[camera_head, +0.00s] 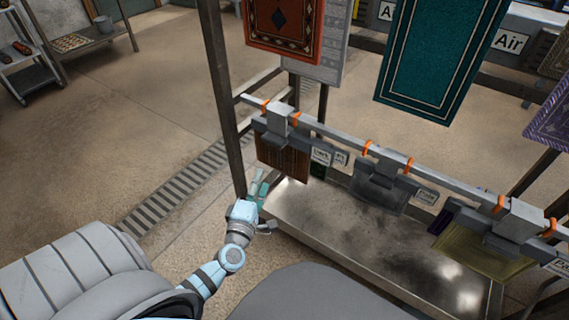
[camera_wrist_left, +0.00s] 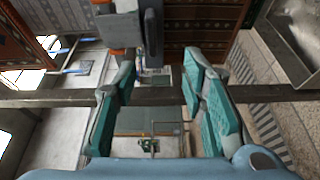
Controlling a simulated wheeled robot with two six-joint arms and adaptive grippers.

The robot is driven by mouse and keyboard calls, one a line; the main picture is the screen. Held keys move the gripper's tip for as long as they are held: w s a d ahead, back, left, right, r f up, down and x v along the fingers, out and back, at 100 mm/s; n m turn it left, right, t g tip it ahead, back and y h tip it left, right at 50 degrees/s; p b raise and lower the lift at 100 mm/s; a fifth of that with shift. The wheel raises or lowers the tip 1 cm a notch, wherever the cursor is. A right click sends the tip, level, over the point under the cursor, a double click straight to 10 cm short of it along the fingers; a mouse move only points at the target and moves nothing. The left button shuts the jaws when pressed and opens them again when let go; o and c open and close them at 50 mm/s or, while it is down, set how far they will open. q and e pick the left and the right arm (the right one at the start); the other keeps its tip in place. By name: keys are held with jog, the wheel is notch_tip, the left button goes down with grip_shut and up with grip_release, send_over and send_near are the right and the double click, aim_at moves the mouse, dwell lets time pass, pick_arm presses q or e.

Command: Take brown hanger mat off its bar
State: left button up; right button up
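The brown hanger mat (camera_head: 282,157) hangs from a grey clamp hanger (camera_head: 278,119) with orange hooks, at the left end of the rack's lower bar (camera_head: 335,137). In the left wrist view the brown mat (camera_wrist_left: 205,28) shows its patterned face at the top, beside the grey hanger (camera_wrist_left: 118,26). My left gripper (camera_head: 259,181) is just below and left of the mat in the head view. Its teal fingers are apart and empty in the left wrist view (camera_wrist_left: 158,75). My right gripper is out of view.
A dark upright post (camera_head: 222,95) stands close to my left gripper. More hangers with a grey mat (camera_head: 379,190) and an olive mat (camera_head: 475,250) hang to the right. A metal tray (camera_head: 345,225) lies underneath. Open floor (camera_head: 120,130) lies to the left.

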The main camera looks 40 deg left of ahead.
aim_at(272, 144)
pick_arm(q)
jog(key=x, duration=0.4)
jog(key=r+b+x, duration=0.1)
jog(key=x, duration=0.3)
jog(key=b+x, duration=0.1)
jog(key=x, duration=0.3)
jog(key=shift+a+r, duration=0.1)
jog(key=shift+r, duration=0.15)
jog(key=shift+b+x, duration=0.7)
jog(key=shift+x, duration=0.3)
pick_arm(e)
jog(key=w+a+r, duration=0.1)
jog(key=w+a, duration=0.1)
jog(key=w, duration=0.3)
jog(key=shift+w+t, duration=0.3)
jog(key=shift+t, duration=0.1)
pick_arm(q)
grip_shut()
